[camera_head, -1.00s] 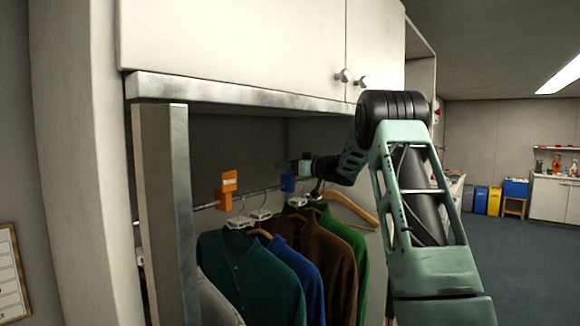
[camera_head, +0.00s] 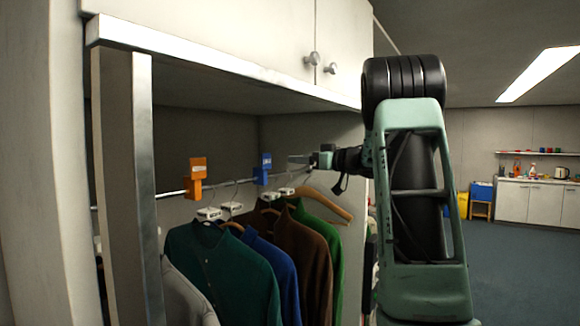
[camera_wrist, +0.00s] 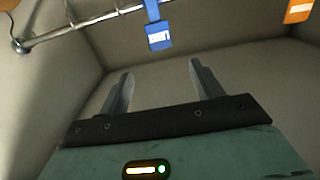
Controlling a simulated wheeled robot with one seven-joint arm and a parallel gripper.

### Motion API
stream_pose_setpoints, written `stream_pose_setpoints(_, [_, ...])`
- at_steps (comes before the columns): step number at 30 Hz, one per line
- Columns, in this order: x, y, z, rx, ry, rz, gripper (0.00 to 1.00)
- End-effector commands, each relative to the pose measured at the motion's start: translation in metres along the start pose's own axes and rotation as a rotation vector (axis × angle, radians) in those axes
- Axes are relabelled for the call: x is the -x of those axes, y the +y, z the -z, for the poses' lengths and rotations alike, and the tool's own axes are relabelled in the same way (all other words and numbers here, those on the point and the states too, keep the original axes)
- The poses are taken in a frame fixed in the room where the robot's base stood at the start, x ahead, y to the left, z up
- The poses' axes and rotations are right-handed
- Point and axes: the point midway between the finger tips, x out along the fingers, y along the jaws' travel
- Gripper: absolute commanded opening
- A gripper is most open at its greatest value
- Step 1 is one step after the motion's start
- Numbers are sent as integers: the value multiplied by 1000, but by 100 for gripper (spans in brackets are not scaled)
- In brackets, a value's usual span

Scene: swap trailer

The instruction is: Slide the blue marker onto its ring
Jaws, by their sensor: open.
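The blue marker (camera_head: 263,168) hangs on the metal rail (camera_head: 223,183) in the open closet, with a pale label on its face. In the wrist view the blue marker (camera_wrist: 158,36) shows beyond my fingertips. My gripper (camera_head: 298,159) is to the right of the marker in the head view and appears apart from it. In the wrist view my gripper (camera_wrist: 160,68) has its two fingers spread with nothing between them. I cannot pick out the marker's ring for sure; a round fitting (camera_wrist: 20,45) shows at the rail's end.
An orange marker (camera_head: 195,178) sits further left on the rail. Several garments on hangers, including a teal one (camera_head: 222,275), hang below. A cabinet (camera_head: 225,35) overhangs the rail, and a grey post (camera_head: 125,185) stands at the left. Floor at right (camera_head: 520,270) is clear.

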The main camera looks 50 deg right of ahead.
Motion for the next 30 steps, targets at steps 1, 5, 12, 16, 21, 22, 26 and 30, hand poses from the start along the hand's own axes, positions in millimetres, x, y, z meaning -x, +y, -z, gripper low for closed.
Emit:
stream_pose_setpoints(1, [5, 0, -2, 0, 0, -2, 65])
stream_pose_setpoints(5, [12, 0, 0, -1, 0, -1, 65])
stream_pose_setpoints(12, [13, 0, 0, -1, 0, 0, 65])
stream_pose_setpoints(16, [12, 0, 0, -1, 0, 0, 65])
stream_pose_setpoints(21, [12, 0, 0, -1, 0, 0, 65])
stream_pose_setpoints(22, [12, 0, 0, -1, 0, 0, 65])
stream_pose_setpoints(26, [12, 0, 0, -1, 0, 0, 65])
stream_pose_setpoints(30, [12, 0, 0, -1, 0, -1, 65])
